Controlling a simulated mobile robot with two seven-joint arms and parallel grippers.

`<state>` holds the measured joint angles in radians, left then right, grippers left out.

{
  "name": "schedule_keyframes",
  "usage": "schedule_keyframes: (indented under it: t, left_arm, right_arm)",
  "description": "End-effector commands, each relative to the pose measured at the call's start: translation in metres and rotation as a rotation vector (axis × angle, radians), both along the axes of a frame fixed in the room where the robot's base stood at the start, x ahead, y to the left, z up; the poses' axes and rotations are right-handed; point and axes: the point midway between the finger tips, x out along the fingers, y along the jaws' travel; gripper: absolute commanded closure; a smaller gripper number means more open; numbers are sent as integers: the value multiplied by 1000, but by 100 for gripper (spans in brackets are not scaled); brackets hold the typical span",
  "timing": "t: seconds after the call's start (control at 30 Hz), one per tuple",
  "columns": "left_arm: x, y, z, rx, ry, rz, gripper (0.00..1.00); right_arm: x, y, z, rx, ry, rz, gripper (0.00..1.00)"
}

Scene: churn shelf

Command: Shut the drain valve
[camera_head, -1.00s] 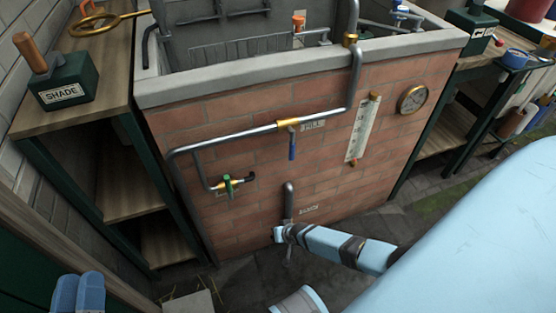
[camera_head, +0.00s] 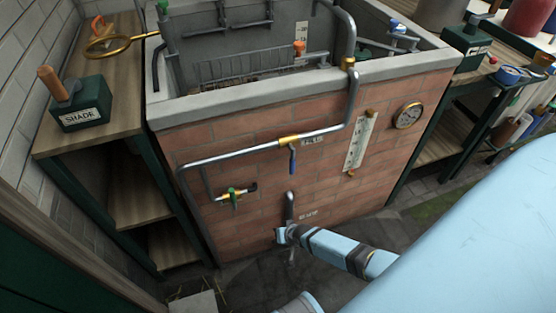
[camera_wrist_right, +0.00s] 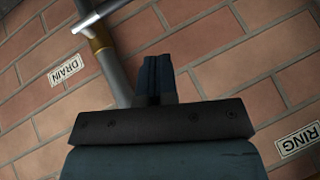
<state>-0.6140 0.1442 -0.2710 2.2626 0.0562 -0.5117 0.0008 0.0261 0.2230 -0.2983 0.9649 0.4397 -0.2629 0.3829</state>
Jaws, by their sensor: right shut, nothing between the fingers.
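The drain pipe (camera_head: 289,206) comes out low on the front of the brick tank, beside a small label (camera_head: 308,213). The right wrist view shows the DRAIN label (camera_wrist_right: 66,70), a grey pipe with a brass collar (camera_wrist_right: 97,40), and a light metal bar (camera_wrist_right: 101,14) across it at the top. Whether this bar is the valve's lever I cannot tell. My right gripper (camera_head: 284,236) is at the lower end of the drain pipe and hides part of the valve. Its fingers (camera_wrist_right: 154,75) are shut and empty, just right of the pipe; contact is unclear. My left gripper is out of view.
Above the drain, a fill pipe (camera_head: 240,150) with a blue lever (camera_head: 292,160) crosses the brick wall. Wooden shelves (camera_head: 138,190) flank the tank. A RING label (camera_wrist_right: 298,139) is right in the wrist view.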

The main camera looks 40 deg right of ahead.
Motion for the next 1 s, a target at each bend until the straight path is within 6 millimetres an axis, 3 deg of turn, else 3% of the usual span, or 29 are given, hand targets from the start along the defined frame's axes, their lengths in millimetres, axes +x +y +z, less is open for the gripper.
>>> schedule_keyframes:
  t: [0.03, 0.1, 0.3, 1.0]
  left_arm:
    - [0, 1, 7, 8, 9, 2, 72]
    - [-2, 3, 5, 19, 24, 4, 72]
    - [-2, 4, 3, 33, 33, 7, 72]
    - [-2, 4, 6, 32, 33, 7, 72]
  right_arm:
    - [-7, 2, 15, 2, 1, -1, 100]
    - [-14, 4, 24, 2, 1, 0, 100]
    - [-24, 7, 38, 0, -1, 0, 100]
    - [-27, 7, 45, 4, -4, -4, 100]
